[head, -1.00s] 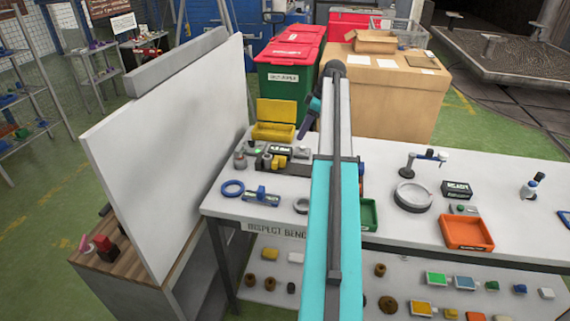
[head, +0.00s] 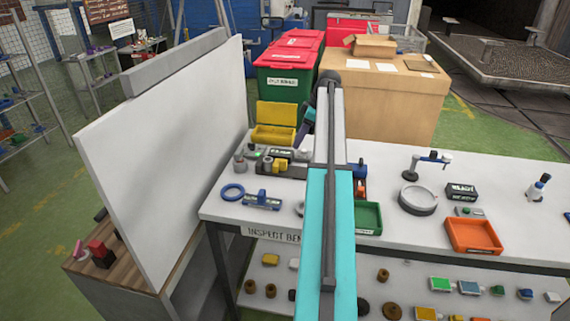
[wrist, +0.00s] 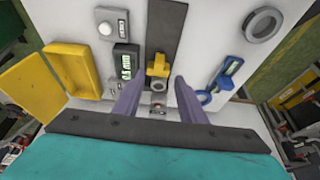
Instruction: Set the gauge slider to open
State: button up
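My gripper (wrist: 158,81) is open, with its two purple fingers spread in the wrist view. A yellow block (wrist: 158,64) sits on a dark flat rail (wrist: 165,25), near and between the fingertips, with gaps on both sides. I cannot tell how far it is below them. In the head view the yellow block (head: 279,165) is on the bench fixture, left of my arm. A blue slider-like piece on a grey plate (head: 262,201) lies nearer the bench front; it is at the right in the wrist view (wrist: 229,72). I cannot read which is the gauge, nor any open mark.
A yellow open bin (head: 275,133) stands behind the fixture. A small lit display (wrist: 124,64) is left of the rail. A blue ring (head: 232,192) lies at the bench's left. A white panel (head: 165,150) stands to the left. A green tray (head: 368,218) is right of my arm.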

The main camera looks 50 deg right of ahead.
aim_at(286, 161)
jog(key=shift+p+x, duration=1.9)
jog(key=shift+x, duration=4.5)
jog(key=shift+c, duration=0.3)
grip_shut()
